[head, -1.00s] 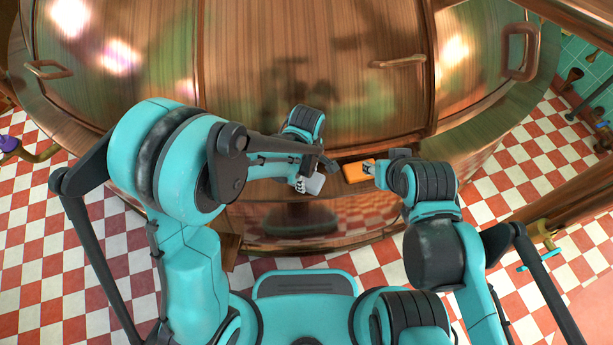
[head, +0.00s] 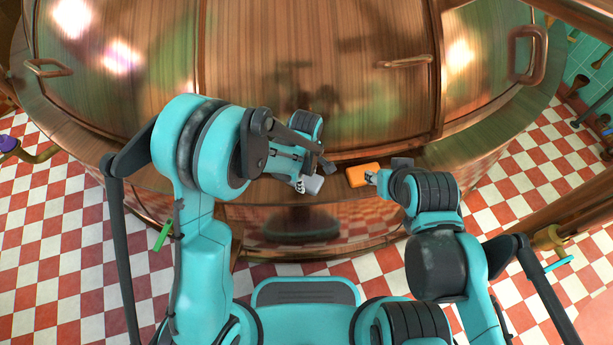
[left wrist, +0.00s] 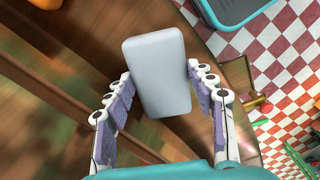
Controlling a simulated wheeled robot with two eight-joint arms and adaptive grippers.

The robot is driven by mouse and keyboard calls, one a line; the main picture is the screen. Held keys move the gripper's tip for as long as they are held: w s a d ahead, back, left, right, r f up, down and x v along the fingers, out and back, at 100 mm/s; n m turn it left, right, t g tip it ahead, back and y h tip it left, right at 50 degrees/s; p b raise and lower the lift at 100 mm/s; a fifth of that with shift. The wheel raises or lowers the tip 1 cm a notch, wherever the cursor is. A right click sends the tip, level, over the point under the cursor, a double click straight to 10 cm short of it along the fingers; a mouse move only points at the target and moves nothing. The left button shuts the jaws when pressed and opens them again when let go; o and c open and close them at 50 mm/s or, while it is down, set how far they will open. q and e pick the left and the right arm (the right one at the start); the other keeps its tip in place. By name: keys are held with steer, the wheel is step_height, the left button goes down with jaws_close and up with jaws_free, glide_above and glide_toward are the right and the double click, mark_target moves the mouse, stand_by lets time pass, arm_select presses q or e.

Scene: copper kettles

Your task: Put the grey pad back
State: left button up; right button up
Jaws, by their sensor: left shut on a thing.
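The grey pad (left wrist: 157,75) is a light grey, rounded block. In the left wrist view it sits between the two fingers of my left gripper (left wrist: 157,85), which is shut on its sides. In the head view the pad (head: 312,185) shows at the tips of my left gripper (head: 304,186), over the brown wooden ledge (head: 262,190) in front of the copper kettle body. My right gripper (head: 372,178) is close beside an orange block (head: 360,174) on the ledge; I cannot tell whether its fingers are closed on it.
The large copper-and-wood kettle body (head: 290,70) rises behind the ledge, with handles such as the middle one (head: 403,62) standing out. A dark small block (head: 402,162) is by my right gripper. Red and white tiled floor (head: 75,240) lies on both sides.

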mark_target(306, 179)
arm_select(q)
steer(key=o, duration=1)
steer(key=shift+r+p, duration=0.2)
steer(key=shift+p, duration=0.1)
step_height(306, 179, up, 12)
steer(key=p, duration=0.4)
steer(key=shift+s+a+r+m+t, duration=1.2)
steer(key=shift+s+a+r+m, duration=0.85)
steer(key=shift+a, duration=1)
steer(key=shift+s+a+r+m+t, duration=1.2)
steer(key=shift+s+a+r+m, duration=0.9)
steer(key=shift+a, duration=1)
steer(key=shift+s+a+r+m+t, duration=1.2)
steer(key=shift+s+a+r+m, duration=0.85)
steer(key=shift+a, duration=1)
steer(key=shift+w+r, duration=0.3)
steer(key=shift+r, duration=0.05)
